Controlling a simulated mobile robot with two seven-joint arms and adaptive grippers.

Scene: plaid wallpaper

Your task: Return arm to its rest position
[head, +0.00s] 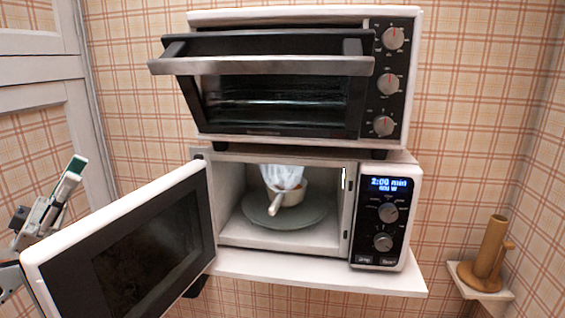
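My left gripper (68,178) is at the left edge, outside the open microwave door and apart from it. Its fingers point up and to the right, with a dark green tip at the end. Nothing shows in it, and I cannot tell if it is open or shut. My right gripper is not in view.
The microwave (407,172) stands on a white shelf (320,280), its door (135,245) swung open to the left. Inside, a white handled pot (293,193) with a translucent covering sits on the turntable (308,213). Above is a toaster oven (300,17), door partly open.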

